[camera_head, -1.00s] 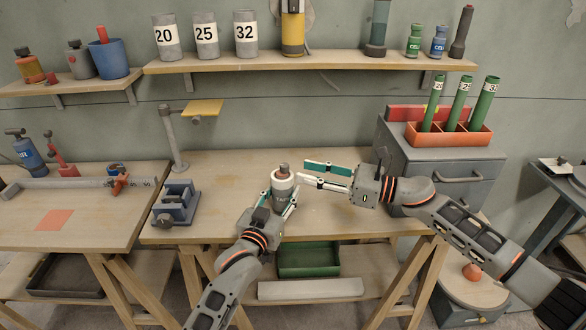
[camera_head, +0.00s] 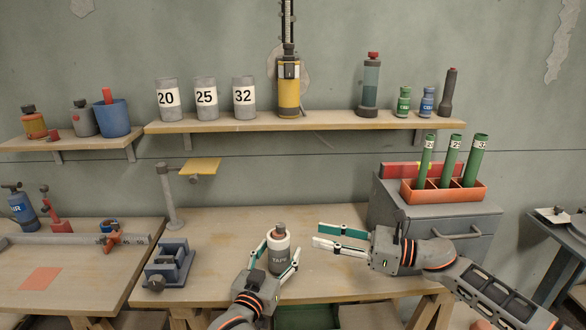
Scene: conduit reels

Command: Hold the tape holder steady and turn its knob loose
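The tape holder (camera_head: 279,258) is a white upright cylinder marked "TAPE" on the middle bench. A dark knob (camera_head: 279,229) sits on its top. My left gripper (camera_head: 277,258) has one finger on each side of the tape holder, around its body; I cannot tell whether both fingers press on it. My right gripper (camera_head: 325,236) is open and empty to the right of the tape holder, its two fingers pointing left, apart from the knob.
A blue-grey vise (camera_head: 169,268) stands left on the bench (camera_head: 226,222). A post with a yellow plate (camera_head: 201,167) rises behind it. A grey cabinet (camera_head: 440,222) with an orange tray (camera_head: 443,196) of green tubes stands right. A shelf (camera_head: 330,121) of containers hangs above.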

